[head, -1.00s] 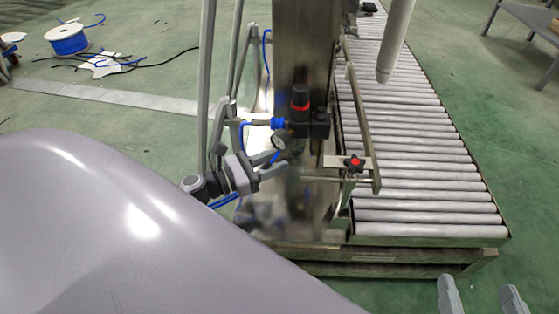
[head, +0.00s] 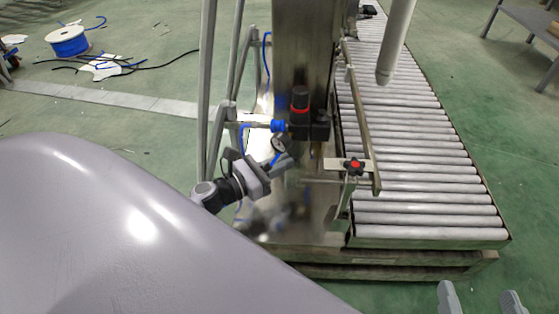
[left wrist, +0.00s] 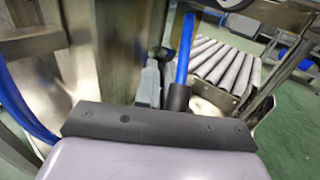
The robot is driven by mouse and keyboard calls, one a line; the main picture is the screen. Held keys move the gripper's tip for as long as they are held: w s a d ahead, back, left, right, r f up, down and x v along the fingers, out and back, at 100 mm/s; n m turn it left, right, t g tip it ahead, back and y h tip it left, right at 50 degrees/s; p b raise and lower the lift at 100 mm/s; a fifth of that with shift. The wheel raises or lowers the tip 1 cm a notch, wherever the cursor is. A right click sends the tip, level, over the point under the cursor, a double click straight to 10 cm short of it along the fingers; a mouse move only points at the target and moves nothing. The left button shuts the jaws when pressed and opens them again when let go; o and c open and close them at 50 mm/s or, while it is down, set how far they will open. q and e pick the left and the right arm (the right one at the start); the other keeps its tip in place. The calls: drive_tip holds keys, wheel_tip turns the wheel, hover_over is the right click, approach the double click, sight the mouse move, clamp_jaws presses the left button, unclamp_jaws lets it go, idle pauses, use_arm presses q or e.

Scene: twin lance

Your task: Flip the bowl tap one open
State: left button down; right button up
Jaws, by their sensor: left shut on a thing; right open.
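My left gripper (head: 284,164) reaches in from the left, just below a round gauge on the steel column. It is shut on a small part there, at the tap. The gripper and wrist hide most of that part, so the tap's lever cannot be made out clearly. In the left wrist view the grey fingers (left wrist: 150,84) show beyond a dark bracket. A black fitting with a blue tube (left wrist: 184,55) stands just right of them. My right gripper (head: 482,298) is open and empty at the bottom right, over the floor.
A black regulator with a red ring (head: 300,105) sits above the gauge (head: 279,144). A red-centred black knob (head: 354,166) is on a rail to the right. A roller conveyor (head: 425,180) fills the right side. Grey frame posts stand close to my left arm.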

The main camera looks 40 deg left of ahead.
use_arm(q)
drive_tip(key=shift+s+d+n+t+y, duration=0.1)
drive_tip(key=shift+d+n+t+y, duration=0.15)
drive_tip(key=shift+n+y, duration=0.35)
drive_tip(key=shift+s+d+n+t+y, duration=0.15)
drive_tip(key=shift+n+t+y, duration=0.15)
drive_tip(key=shift+y, duration=0.5)
drive_tip(key=shift+w, duration=0.1)
drive_tip(key=c, duration=1.2)
unclamp_jaws()
drive_tip(key=shift+a, duration=0.1)
